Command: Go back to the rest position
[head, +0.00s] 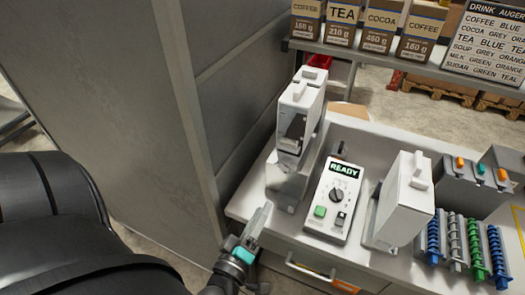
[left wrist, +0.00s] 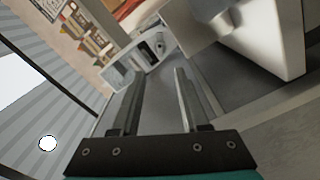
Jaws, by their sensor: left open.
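My left gripper (head: 262,216) is low in the middle of the head view, at the front edge of the white counter (head: 245,201). In the left wrist view, its two fingers (left wrist: 160,90) stand apart with nothing between them. My left arm comes in from the lower left. The gripper appears clear of the white dispenser (head: 305,95) behind it and of the control box (head: 334,200) to its right. The box's display reads READY. My right gripper is not in view.
A second white dispenser (head: 406,195) stands right of the control box. Blue, grey and green augers (head: 474,250) lie farther right. A shelf (head: 365,55) behind holds coffee, tea and cocoa packs. A grey wall panel (head: 110,110) rises on the left.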

